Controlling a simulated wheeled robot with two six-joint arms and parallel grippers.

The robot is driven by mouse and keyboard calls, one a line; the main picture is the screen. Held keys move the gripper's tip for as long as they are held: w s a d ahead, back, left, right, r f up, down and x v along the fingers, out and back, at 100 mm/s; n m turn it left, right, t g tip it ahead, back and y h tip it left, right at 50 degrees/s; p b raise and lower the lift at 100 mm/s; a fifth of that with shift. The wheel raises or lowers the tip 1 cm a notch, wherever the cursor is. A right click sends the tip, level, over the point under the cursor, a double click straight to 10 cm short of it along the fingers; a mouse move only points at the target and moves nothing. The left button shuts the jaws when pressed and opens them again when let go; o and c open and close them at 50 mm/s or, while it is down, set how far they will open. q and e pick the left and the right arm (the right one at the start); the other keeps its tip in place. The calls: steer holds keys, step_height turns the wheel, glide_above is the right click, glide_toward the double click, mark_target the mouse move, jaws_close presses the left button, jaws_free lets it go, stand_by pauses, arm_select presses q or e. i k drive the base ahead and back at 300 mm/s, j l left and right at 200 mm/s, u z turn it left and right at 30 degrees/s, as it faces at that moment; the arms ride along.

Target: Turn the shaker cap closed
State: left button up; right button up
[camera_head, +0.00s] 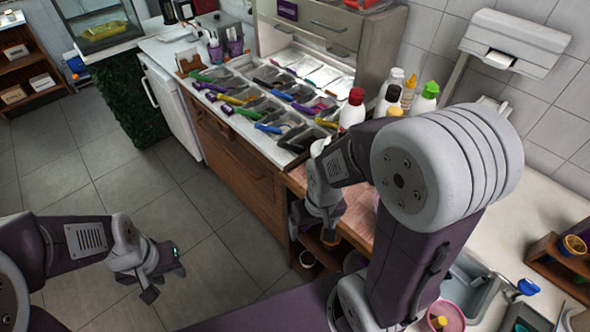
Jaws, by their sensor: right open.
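No shaker cap can be told apart with certainty; my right arm hides part of the counter. Bottles stand at the back of the counter: one with a red cap (353,110), one with a green cap (425,99) and a white one (393,86). My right gripper (316,226) points down at the counter's front edge, left of and nearer than these bottles. It is open, and I see nothing held in it. My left gripper (164,277) hangs over the floor at lower left, away from the counter, open and empty.
Topping trays (262,103) with colored scoops fill the counter behind my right gripper. A wooden cabinet front (235,160) drops below them. A sink (466,286) and a pink bowl (450,314) are at lower right. The tiled floor (165,190) at left is clear.

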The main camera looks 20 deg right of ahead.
mark_target(326, 143)
steer(key=z, duration=1.05)
